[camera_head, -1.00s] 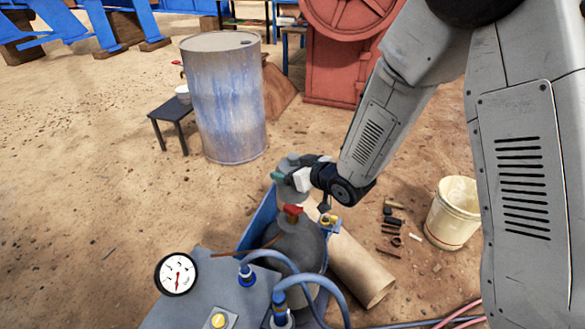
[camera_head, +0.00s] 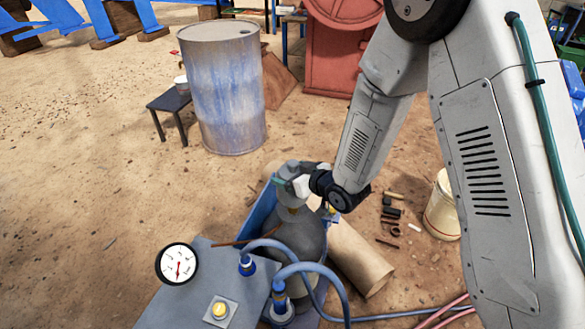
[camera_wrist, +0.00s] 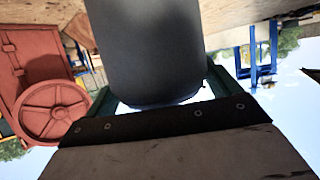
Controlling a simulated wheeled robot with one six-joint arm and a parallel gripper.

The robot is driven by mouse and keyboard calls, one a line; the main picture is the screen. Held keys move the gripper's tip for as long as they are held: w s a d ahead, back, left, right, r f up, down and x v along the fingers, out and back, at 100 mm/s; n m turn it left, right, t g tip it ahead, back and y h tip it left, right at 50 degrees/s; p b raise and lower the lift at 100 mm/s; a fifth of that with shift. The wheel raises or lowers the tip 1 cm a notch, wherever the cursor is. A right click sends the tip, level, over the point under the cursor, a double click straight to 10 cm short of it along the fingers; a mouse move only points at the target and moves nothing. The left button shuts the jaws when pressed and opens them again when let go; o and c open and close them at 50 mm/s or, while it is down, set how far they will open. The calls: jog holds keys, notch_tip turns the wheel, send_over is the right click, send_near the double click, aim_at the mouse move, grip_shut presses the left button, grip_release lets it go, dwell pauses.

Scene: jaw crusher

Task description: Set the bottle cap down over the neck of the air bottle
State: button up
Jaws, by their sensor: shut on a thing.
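My gripper (camera_head: 284,183) is shut on the grey bottle cap (camera_head: 290,168). In the wrist view the cap (camera_wrist: 148,50) is a dark grey cylinder filling the space between the green fingers (camera_wrist: 160,92). In the head view, the cap is above the shoulder of the dark grey air bottle (camera_head: 302,235), over its neck area. The red valve at the bottle's neck is mostly hidden behind the cap and gripper; only a small orange-brown bit shows. I cannot tell whether the cap touches the bottle.
A blue-grey panel with a pressure gauge (camera_head: 177,264) and blue hoses (camera_head: 325,275) stands in front of the bottle. A tan cylinder (camera_head: 358,260) lies to its right. A white bucket (camera_head: 442,210), small loose parts and a blue drum (camera_head: 222,90) stand around on sandy ground.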

jog(key=shift+f, duration=3.2)
jog(key=o, duration=1)
jog(key=shift+c, duration=0.2)
jog(key=v, duration=0.7)
jog(key=shift+s+d, duration=0.3)
